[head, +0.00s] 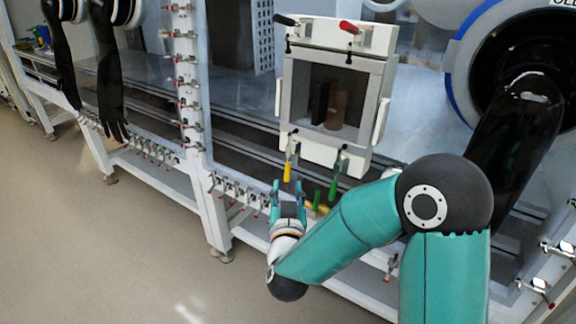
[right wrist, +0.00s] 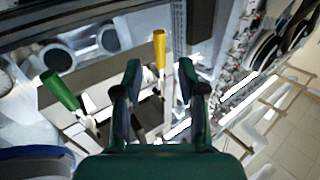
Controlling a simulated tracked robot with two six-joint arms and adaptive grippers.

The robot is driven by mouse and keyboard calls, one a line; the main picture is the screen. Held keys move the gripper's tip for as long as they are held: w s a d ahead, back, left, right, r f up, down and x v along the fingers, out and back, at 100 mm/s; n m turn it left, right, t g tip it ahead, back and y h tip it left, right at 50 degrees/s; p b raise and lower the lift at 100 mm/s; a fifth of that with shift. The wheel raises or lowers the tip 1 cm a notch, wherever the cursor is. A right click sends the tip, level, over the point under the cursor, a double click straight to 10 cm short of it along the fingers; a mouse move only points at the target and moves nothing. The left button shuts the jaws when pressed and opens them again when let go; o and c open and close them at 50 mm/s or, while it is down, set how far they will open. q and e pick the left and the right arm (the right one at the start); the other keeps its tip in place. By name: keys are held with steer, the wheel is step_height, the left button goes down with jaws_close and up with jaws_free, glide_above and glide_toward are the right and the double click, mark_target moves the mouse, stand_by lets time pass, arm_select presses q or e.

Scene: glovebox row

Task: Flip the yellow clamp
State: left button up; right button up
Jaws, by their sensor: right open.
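The yellow clamp (head: 288,172) hangs at the lower left of the small white-framed door, its yellow handle pointing down. In the right wrist view its yellow handle (right wrist: 160,48) shows just beyond and between my fingertips, with a visible gap on both sides. My right gripper (head: 288,186) is open and empty, fingers pointing up, just below the handle. Its two fingers also show in the right wrist view (right wrist: 160,72). I cannot tell whether the handle end reaches between the fingers. My left gripper is not in view.
A green clamp (head: 335,182) hangs to the right of the yellow one, and its handle shows at left in the right wrist view (right wrist: 60,90). Black (head: 286,20) and red (head: 349,27) clamps sit atop the white door frame (head: 341,38). Open floor (head: 120,250) lies left.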

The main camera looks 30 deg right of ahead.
mark_target(287, 175)
steer(key=x, duration=0.7)
steer(key=shift+p, duration=0.35)
steer(key=shift+s, duration=0.1)
jaws_close()
